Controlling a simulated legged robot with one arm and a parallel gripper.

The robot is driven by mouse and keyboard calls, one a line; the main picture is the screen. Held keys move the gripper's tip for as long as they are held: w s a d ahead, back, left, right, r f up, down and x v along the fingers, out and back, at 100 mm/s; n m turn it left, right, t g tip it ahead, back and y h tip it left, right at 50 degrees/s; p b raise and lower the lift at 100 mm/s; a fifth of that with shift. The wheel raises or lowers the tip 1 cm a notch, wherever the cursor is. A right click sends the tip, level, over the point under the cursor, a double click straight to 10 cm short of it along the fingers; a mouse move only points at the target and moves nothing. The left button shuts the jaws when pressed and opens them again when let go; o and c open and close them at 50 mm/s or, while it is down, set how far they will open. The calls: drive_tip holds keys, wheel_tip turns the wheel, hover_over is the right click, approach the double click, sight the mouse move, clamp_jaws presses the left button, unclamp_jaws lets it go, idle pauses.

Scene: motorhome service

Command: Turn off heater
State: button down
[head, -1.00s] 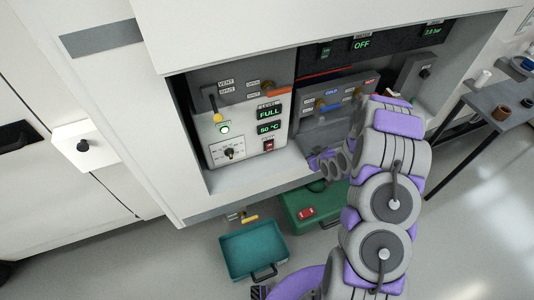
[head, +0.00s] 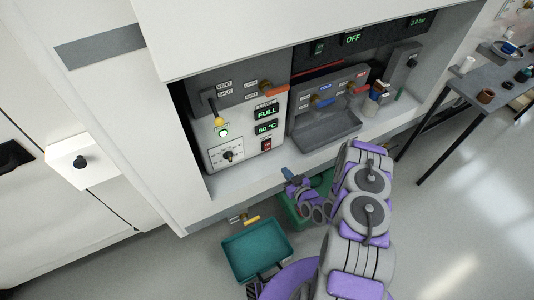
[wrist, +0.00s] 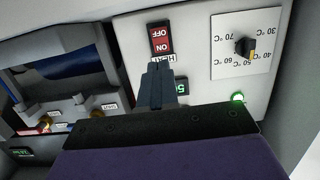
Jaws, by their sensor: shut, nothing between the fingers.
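The heater's red rocker switch (head: 266,144) sits low on the right of the light panel (head: 247,140), under the green "60 °C" display (head: 265,128). In the wrist view the switch (wrist: 160,39) appears inverted, with ON and OFF lettering, just beyond my fingertips. My gripper (head: 287,174) is shut and empty, in front of and below the panel. In the wrist view its fingers (wrist: 156,72) point at the switch, apart from it as far as I can tell. They cover part of the label below the switch and part of a green display (wrist: 181,87).
A temperature dial (head: 228,155) and a lit green lamp (head: 223,132) are left of the switch. A grey basin (head: 325,130) with blue and red tap handles is on the right. The bay's ledge (head: 240,178) runs below; a teal tray (head: 256,250) lies on the floor.

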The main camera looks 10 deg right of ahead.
drive_tip(key=shift+s+d+f, duration=0.1)
drive_tip(key=shift+d, duration=0.15)
drive_tip(key=b, duration=0.4)
approach(268, 149)
drive_tip(key=x, duration=0.6)
drive_tip(key=shift+w+a+f, duration=0.15)
drive_tip(key=shift+w+f, duration=0.1)
drive_tip(key=shift+f, duration=0.05)
drive_tip(key=shift+w, duration=0.1)
drive_tip(key=shift+w, duration=0.15)
